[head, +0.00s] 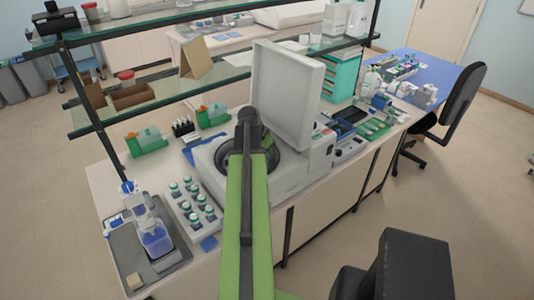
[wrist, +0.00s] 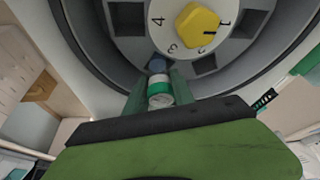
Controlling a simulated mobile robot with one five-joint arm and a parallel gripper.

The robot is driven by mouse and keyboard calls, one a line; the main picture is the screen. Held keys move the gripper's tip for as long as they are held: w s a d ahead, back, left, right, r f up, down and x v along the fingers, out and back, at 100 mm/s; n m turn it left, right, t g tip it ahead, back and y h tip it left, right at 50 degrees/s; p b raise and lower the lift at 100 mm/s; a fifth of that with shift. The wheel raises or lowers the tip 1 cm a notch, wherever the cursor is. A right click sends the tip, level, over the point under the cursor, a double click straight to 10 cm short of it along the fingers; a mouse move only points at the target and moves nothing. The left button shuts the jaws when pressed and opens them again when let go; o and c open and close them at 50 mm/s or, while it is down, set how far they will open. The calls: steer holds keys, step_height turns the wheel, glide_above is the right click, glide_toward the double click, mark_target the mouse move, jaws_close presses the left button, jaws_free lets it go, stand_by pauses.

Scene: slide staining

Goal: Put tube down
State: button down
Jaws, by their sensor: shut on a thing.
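My gripper (wrist: 158,84) is shut on a tube (wrist: 160,92), with one green finger on each side of it. The tube has a white and green end facing the wrist camera and a dark blue part beyond it. It is over the centrifuge rotor (wrist: 175,50), close to its rim near the marks 4 and 3. I cannot tell whether its far end is inside a slot. The rotor has dark square slots and a yellow knob (wrist: 198,25). In the head view, my arm reaches over the open centrifuge (head: 300,176) and hides most of the gripper and the tube.
The centrifuge's raised lid (head: 285,95) stands behind and right of my arm. A rack of capped bottles (head: 192,208) and a grey tray (head: 120,252) are to the left. Glass shelves (head: 200,83) run behind. Slide trays and a dark device (head: 350,116) are to the right.

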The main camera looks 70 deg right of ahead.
steer(key=shift+f+b, duration=0.4)
steer(key=shift+f, duration=0.15)
steer(key=c, duration=1.1)
jaws_free()
steer(key=shift+r, duration=0.15)
steer(key=shift+r+p, duration=0.5)
steer(key=shift+p, duration=0.1)
steer(key=p+v, duration=1.1)
steer(key=shift+a+r, duration=0.2)
steer(key=shift+r, duration=0.15)
